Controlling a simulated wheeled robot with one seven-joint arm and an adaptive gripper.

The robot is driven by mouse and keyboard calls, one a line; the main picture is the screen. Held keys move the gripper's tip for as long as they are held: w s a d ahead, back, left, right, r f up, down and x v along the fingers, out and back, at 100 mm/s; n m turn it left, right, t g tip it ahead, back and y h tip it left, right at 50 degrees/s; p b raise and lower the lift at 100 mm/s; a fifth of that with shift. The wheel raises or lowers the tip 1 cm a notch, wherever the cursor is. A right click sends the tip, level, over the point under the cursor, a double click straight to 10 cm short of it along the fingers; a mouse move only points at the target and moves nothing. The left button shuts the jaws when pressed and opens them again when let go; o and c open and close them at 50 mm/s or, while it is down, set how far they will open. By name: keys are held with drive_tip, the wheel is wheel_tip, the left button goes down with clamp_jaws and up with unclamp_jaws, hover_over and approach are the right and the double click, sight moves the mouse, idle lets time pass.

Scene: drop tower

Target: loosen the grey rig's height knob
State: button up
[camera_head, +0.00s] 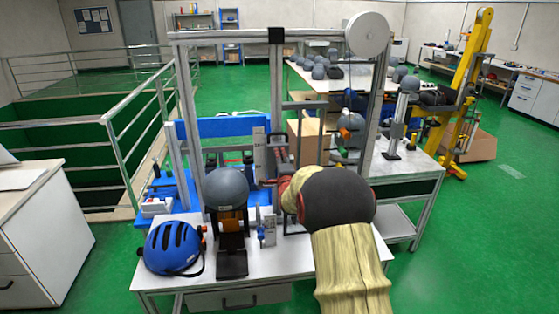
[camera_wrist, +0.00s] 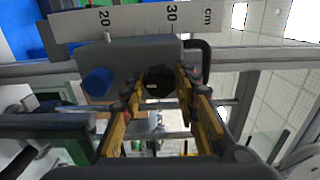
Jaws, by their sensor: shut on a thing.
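The grey rig (camera_head: 277,95) is a metal frame standing on the white table, with an upright cm scale (camera_head: 262,152) on its carriage. In the wrist view the scale (camera_wrist: 130,22) shows 20 and 30. Below it is a grey block (camera_wrist: 135,52) with a round black knob (camera_wrist: 158,80) and a blue knob (camera_wrist: 97,82) beside it. My gripper (camera_wrist: 158,92) has its two yellow-padded fingers at either side of the black knob and is shut on it. In the head view my arm hides most of the gripper and the knob.
A grey ball-shaped headform (camera_head: 227,188) sits on an orange and black stand in front of the rig. A blue helmet (camera_head: 172,247) lies at the table's left front corner. A metal railing (camera_head: 122,140) is at the left, and a yellow lift (camera_head: 466,85) stands at the right.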

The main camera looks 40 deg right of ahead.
drive_tip(key=shift+r, duration=0.15)
drive_tip(key=o, duration=1.1)
drive_tip(key=shift+o, duration=0.2)
drive_tip(key=v, duration=1.2)
drive_tip(key=shift+d, duration=0.1)
